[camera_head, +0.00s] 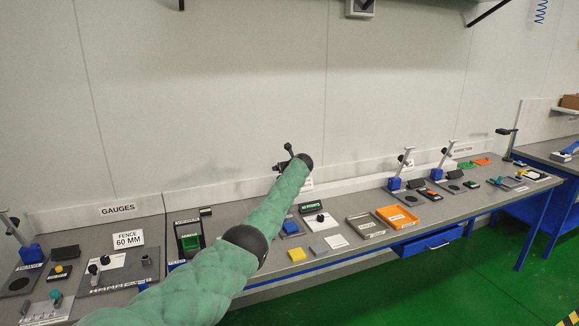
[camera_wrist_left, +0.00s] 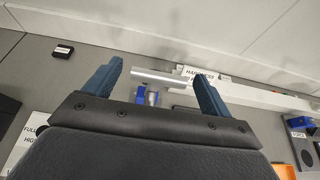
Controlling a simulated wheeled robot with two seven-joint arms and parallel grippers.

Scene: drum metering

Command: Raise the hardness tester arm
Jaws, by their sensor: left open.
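The hardness tester shows in the left wrist view as a silver horizontal arm (camera_wrist_left: 160,78) above a blue part (camera_wrist_left: 141,95). A partly covered label (camera_wrist_left: 205,75) beginning "HARDNESS" is behind it. My left gripper (camera_wrist_left: 158,73) is open, its two dark blue fingers on either side of the silver arm; I cannot tell whether they touch it. In the head view my left gripper (camera_head: 287,157) is small and dark at the end of my green padded arm, which hides much of the bench there. My right gripper is in neither view.
The long grey bench (camera_head: 340,262) carries several gauges and blocks. An orange tray (camera_head: 397,217) and a grey tray (camera_head: 366,226) lie right of my arm. Stands with blue clamps (camera_head: 394,184) are farther right. A white wall rises behind.

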